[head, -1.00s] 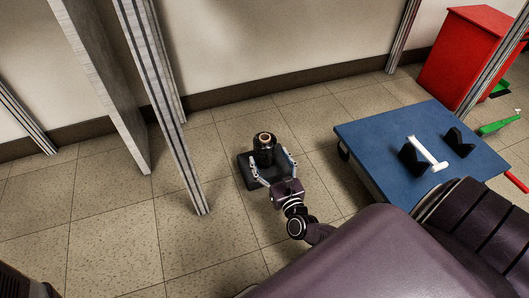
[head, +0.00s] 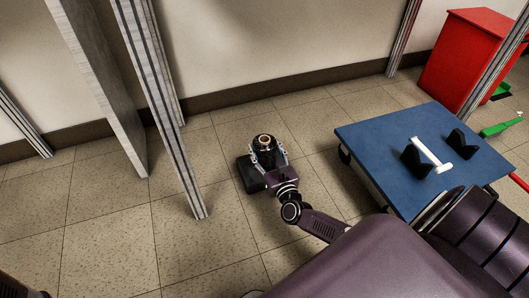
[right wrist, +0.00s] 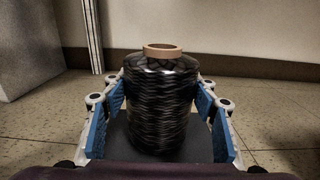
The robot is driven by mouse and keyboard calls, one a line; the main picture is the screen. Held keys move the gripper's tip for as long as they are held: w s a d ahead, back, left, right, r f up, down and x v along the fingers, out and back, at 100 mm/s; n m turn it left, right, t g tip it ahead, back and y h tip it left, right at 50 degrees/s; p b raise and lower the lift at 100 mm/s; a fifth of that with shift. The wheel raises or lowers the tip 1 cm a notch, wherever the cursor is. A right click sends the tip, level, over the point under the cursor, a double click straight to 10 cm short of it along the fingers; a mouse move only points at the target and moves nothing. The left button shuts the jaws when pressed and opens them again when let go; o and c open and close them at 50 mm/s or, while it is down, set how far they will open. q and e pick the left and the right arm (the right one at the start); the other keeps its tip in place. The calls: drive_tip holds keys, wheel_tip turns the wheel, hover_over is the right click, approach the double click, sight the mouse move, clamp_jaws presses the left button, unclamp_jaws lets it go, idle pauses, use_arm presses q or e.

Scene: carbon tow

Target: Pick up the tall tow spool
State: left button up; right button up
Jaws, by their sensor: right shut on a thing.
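The tall tow spool (head: 263,152) is a black wound cylinder with a tan core ring on top. It is upright over a dark block (head: 248,176) on the floor; I cannot tell whether it touches the block. My right gripper (head: 266,161) is shut on the spool. My left gripper is not in view.
A blue cart (head: 385,153) on casters, with black V-shaped holders (head: 417,161) and a white piece (head: 432,156), stands to the right. A red cabinet (head: 458,60) is behind it. A metal post (head: 165,110) and grey panel (head: 98,88) stand left.

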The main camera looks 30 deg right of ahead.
drive_tip(key=c, duration=0.5)
drive_tip(key=shift+c, duration=0.6)
drive_tip(key=shift+r, duration=0.15)
